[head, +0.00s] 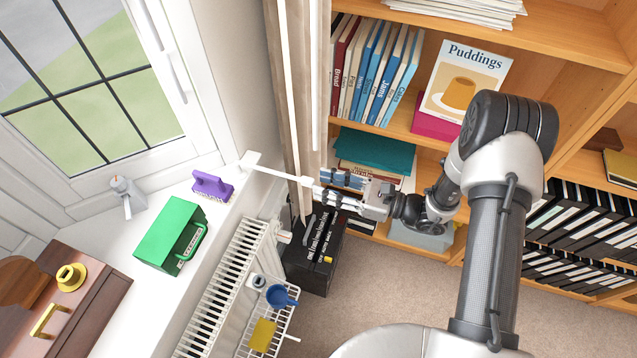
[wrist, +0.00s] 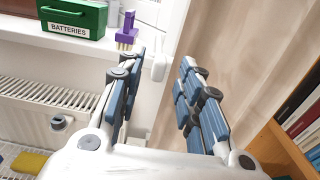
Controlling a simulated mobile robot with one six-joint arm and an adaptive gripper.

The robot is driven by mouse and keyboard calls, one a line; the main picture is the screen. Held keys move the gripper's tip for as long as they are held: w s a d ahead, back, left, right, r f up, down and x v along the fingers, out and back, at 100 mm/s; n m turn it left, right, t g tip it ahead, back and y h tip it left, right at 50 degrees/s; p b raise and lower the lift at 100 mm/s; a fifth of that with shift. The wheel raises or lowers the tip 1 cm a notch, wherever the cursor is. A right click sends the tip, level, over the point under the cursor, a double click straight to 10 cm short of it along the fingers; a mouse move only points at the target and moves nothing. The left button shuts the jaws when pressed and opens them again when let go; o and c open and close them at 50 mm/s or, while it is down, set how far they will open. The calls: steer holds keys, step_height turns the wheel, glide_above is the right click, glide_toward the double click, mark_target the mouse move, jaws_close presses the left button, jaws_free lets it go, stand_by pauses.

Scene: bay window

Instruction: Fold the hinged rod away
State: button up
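The hinged rod (head: 278,173) is thin and white. In the head view it reaches out from a white bracket (head: 249,160) at the wall corner by the sill, over to my gripper's fingertips. My gripper (head: 322,186) points left along the rod, in front of the curtain. In the wrist view my gripper (wrist: 163,72) has its two blue-padded fingers apart with a gap between them. A white, rounded piece, seemingly of the rod or its bracket (wrist: 159,62), shows in that gap, nearer the left finger. I cannot tell whether the rod touches a finger.
The curtain (head: 297,60) hangs beside the rod. The sill holds a purple brush (head: 212,186), a green batteries box (head: 170,234) and a grey item (head: 127,190). A radiator (head: 228,285) with a wire rack, a black box (head: 313,262) and a bookcase (head: 428,140) stand near.

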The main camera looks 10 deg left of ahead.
steer(key=shift+w+a, duration=0.1)
steer(key=shift+a, duration=1.2)
steer(key=shift+c, duration=0.3)
jaws_close()
